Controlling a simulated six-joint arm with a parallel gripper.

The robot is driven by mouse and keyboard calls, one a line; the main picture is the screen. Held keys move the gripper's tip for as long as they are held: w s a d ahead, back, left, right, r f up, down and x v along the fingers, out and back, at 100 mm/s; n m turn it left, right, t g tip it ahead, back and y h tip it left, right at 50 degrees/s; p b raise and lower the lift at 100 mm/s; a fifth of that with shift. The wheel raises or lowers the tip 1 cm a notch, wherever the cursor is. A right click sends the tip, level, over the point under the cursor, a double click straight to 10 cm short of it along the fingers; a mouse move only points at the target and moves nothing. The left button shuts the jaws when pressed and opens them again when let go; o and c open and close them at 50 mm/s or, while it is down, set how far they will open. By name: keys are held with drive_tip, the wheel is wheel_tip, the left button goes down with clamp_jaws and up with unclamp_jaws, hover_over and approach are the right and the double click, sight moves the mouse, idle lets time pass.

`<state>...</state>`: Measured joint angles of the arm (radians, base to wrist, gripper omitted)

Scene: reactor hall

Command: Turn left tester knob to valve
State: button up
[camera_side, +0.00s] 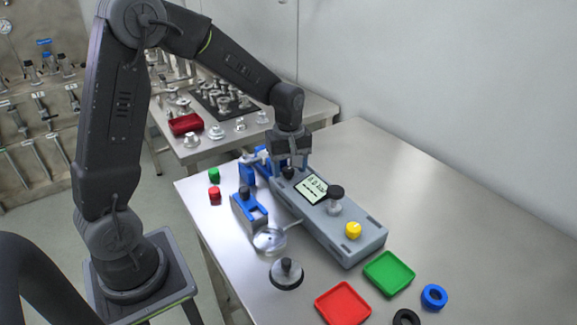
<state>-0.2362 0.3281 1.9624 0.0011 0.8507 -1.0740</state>
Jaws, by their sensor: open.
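The tester is a long grey box (345,240) lying on the steel table, with a small lit display (311,188) whose text is too small to read. A dark knob (289,173) sits at its far left end, partly hidden by my gripper. A second black knob (336,192) stands on a metal stem right of the display, and a yellow knob or button (353,230) is at the near end. My gripper (290,164) points down, open, right over the far-left knob. I cannot tell whether the fingers touch it or which way the knob points.
A blue-and-grey fixture (249,207) and a metal round part (269,239) stand left of the tester. A black-topped metal piece (287,272), red tray (343,304), green tray (389,272) and blue ring (433,297) are in front. The table's right side is clear.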

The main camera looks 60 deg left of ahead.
drive_tip(key=shift+f, duration=0.1)
drive_tip(key=c, duration=0.9)
